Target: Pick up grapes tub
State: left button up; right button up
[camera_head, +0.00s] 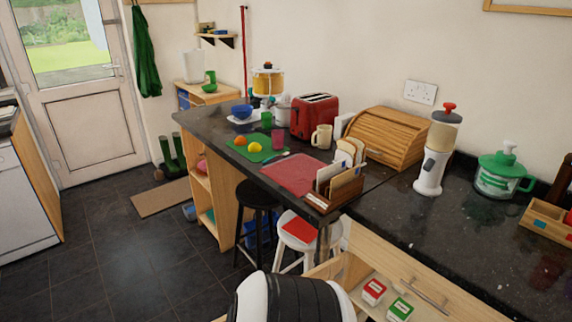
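No tub that I can read as grapes shows clearly. Two small labelled containers, one red and white (373,292) and one green and white (399,310), sit in an open drawer (428,291) below the counter at the bottom right. Their labels are too small to read. Neither of my grippers is in view.
The dark granite counter (470,235) holds a bread box (388,138), a red toaster (314,117), a white dispenser (436,150) and a green-lidded jug (500,173). A black stool (257,196) and a white stool (296,232) stand before it. Floor (120,255) at left is clear.

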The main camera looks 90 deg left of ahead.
aim_at(374, 292)
jog(key=k+j, duration=0.15)
jog(key=k, duration=0.6)
jog(key=k+j+u, duration=0.1)
jog(key=k, duration=0.6)
jog(key=k+j, duration=0.1)
jog(key=j, duration=0.45)
jog(key=k+j, duration=0.1)
jog(key=j, duration=0.4)
jog(key=k+j, duration=0.1)
jog(key=j, duration=0.45)
jog(key=k+j, duration=0.1)
jog(key=j, duration=0.75)
jog(key=i+j, duration=0.15)
jog(key=j, duration=0.2)
jog(key=u, duration=0.05)
